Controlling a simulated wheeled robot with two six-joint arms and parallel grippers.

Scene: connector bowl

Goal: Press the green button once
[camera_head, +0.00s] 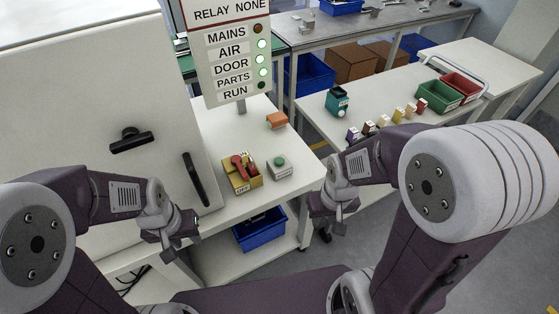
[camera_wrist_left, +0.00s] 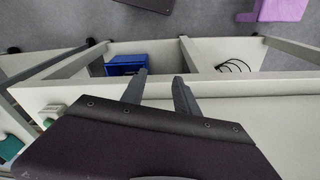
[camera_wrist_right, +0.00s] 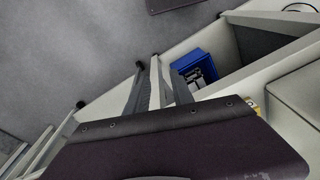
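The green button (camera_head: 280,161) sits on top of a small pale box (camera_head: 281,172) on the white table, between my two arms in the head view. My left gripper (camera_head: 178,246) is left of and nearer than the box, in front of the table edge. In the left wrist view its two fingers (camera_wrist_left: 159,88) are apart with nothing between them. My right gripper (camera_head: 329,226) is right of and nearer than the box, off the table edge. In the right wrist view its fingers (camera_wrist_right: 157,82) are spread and empty. Neither gripper touches the button.
A yellow box with a red handle (camera_head: 241,170) stands just left of the button box. An orange block (camera_head: 277,119) lies behind it. A white cabinet with black handles (camera_head: 130,140) fills the left. A status panel (camera_head: 229,50) rises behind. A blue bin (camera_head: 259,230) sits below the table.

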